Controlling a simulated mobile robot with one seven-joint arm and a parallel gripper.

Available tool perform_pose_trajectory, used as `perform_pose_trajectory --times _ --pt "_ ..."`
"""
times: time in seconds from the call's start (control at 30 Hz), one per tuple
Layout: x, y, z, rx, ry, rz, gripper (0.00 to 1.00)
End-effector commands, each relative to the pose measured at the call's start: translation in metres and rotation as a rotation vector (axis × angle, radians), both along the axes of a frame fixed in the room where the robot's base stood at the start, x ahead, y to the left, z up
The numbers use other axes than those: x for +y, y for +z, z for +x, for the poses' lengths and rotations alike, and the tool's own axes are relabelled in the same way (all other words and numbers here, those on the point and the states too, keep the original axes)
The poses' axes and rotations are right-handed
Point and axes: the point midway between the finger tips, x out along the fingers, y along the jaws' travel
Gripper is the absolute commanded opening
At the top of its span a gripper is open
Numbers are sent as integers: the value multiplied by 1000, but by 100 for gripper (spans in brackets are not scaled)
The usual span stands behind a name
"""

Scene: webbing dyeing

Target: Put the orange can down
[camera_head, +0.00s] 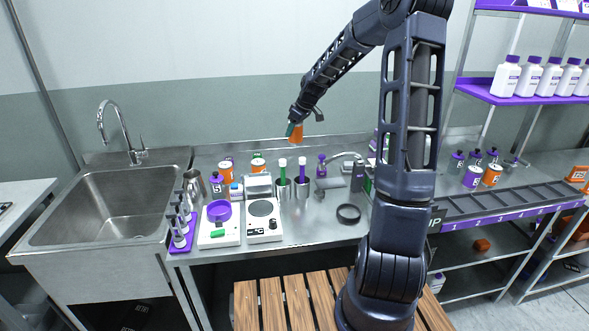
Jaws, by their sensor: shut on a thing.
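My gripper (298,118) is at the end of my dark arm, above the back of the steel counter (325,212). It is shut on an orange can (296,134), which appears held up in the air, a little tilted. A green part shows at the can's left edge; I cannot tell if it belongs to the can or the gripper. The can's lower end seems apart from the counter, though the exact gap is hard to judge.
Steel cups (302,188) with green and purple handled tools, a white scale (264,225) and a purple bottle rack (181,247) occupy the counter. A black ring (348,213) lies on the right. A sink (105,200) is at left. Some bare counter shows near the front middle.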

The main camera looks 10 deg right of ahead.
Motion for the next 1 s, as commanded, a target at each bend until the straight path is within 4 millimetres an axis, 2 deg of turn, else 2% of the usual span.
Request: perform_pose_trajectory --times 0.03,0.3,0.5,0.6,0.83,1.0 --pt "0 -12 0 3 0 1 20" --pt "0 -70 0 3 -1 1 20" --pt "0 -108 0 1 -2 1 20" --pt "0 -119 0 1 -2 1 20" --pt "0 -131 0 1 -2 1 20" --pt "0 -153 0 1 -1 1 20"
